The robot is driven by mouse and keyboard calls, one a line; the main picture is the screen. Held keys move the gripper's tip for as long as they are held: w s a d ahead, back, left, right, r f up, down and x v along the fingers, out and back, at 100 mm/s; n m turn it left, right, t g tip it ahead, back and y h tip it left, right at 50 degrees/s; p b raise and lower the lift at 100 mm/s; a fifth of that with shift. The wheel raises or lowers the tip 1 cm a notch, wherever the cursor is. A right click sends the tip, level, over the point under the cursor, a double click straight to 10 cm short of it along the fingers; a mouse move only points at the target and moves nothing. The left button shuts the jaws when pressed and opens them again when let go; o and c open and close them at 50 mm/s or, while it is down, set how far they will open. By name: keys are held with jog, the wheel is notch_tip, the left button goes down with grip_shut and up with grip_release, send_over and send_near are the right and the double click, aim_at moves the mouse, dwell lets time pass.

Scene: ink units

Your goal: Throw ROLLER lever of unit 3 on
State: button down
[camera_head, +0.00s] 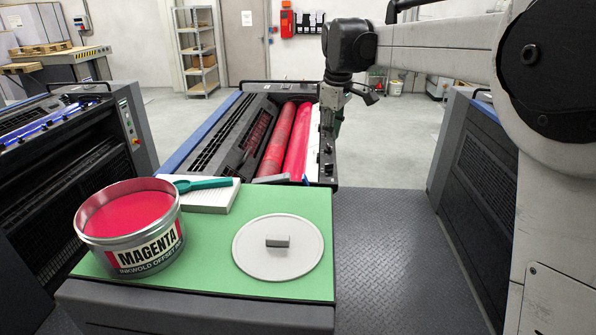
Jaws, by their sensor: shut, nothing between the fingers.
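An ink unit (228,140) with red rollers (283,140) stands open beyond the green-topped table. A narrow dark side panel (327,160) with small knobs or levers runs along its right end. No lever labels or unit number can be read, so I cannot tell which one is the ROLLER lever or how it is set. My gripper (338,118) hangs below my wrist at the far part of this panel. It is shut and empty. Its fingertips are small and partly merge with the dark parts behind, so contact with a lever cannot be made out.
A magenta ink can (130,228), a grey lid (278,258) and a teal spatula (203,184) on a white block lie on the green mat (210,275). Other machines flank left (75,135) and right (470,165). The chequered floor plate (390,240) is clear.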

jog(key=w+a+f+n+g+p, duration=0.1)
jog(key=w+a+f+n, duration=0.4)
jog(key=w+a+f, duration=0.5)
jog(key=w+f+g, duration=0.1)
jog(key=w+f, duration=0.1)
jog(key=w, duration=0.1)
jog(key=shift+n+h, duration=0.3)
jog(key=shift+n, duration=0.1)
jog(key=shift+w+f, duration=0.1)
jog(key=shift+f, duration=0.05)
notch_tip(320, 180, down, 10)
jog(key=p, duration=0.1)
jog(key=shift+d, duration=0.3)
jog(key=shift+d, duration=0.1)
